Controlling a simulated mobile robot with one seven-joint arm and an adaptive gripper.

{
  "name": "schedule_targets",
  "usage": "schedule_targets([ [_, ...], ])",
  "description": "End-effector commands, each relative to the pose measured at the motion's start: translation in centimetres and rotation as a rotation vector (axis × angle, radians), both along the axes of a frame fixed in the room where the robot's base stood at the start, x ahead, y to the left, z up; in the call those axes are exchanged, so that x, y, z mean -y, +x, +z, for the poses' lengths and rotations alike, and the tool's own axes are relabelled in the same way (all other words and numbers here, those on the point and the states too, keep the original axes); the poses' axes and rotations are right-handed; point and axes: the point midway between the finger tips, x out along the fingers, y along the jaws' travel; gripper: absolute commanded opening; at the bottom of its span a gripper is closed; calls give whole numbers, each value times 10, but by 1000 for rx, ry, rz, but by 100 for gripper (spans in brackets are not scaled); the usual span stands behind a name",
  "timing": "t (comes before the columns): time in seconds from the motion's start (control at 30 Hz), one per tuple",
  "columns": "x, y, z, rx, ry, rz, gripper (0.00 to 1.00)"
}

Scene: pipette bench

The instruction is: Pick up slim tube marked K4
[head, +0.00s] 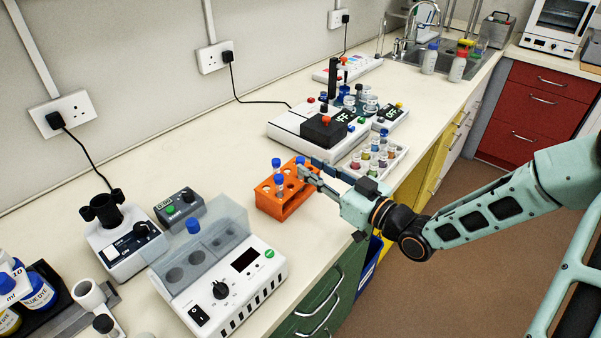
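An orange tube rack (291,207) stands on the bench near its front edge. It holds a few slim tubes with blue caps, among them a front tube (279,181) and a tube behind it (276,164). Another blue cap shows close to the gripper at the rack's right end. No marking is legible, so I cannot tell which tube is K4. My gripper (308,171) reaches in from the right, with its fingertips at the rack's right end. The fingers are too small and overlapped to tell whether they are apart or hold a tube.
A white tray of several small vials (397,154) stands just right of my gripper. Behind it is a white device with a black block (323,130). A clear-lidded white machine (234,287) stands left of the rack. Bare bench (200,150) lies behind the rack.

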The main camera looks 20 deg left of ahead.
Motion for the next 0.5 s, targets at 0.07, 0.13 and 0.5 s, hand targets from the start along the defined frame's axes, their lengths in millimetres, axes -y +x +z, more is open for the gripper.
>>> schedule_targets([
  [0.07, -9, 4, 2, 1, 2, 3, 25],
  [0.13, -18, 11, 4, 0, 2, 3, 25],
  [0.5, -43, 26, 3, 0, -1, -1, 25],
])
